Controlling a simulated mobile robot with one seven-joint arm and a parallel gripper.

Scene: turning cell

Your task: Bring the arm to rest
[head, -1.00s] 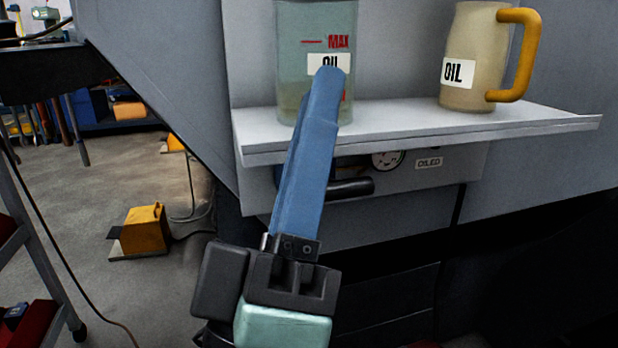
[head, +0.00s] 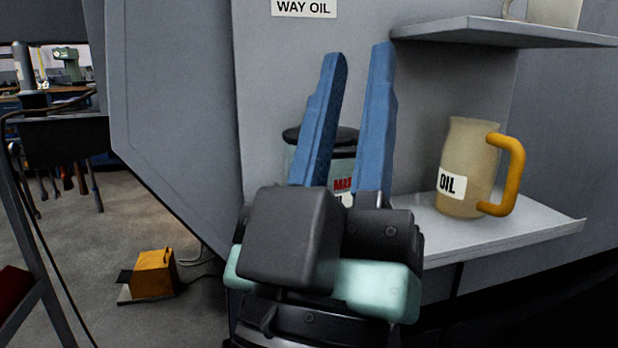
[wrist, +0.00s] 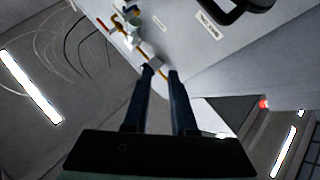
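My gripper (head: 355,65) has two blue fingers pointing up in the head view. The fingers stand apart with nothing between them. They are in front of the grey machine panel and partly hide an oil reservoir (head: 346,140) with a dark lid and red marking. In the wrist view my gripper (wrist: 160,72) also shows its two fingers apart and empty, with ceiling lights and the machine's panel beyond. I cannot tell how far the fingertips are from the panel.
An oil jug (head: 470,165) with a yellow handle stands on the lower shelf (head: 520,230), right of my gripper. An upper shelf (head: 490,32) juts out above it. A yellow foot pedal (head: 154,272) sits on the floor at left. A cart frame (head: 35,240) stands at the left edge.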

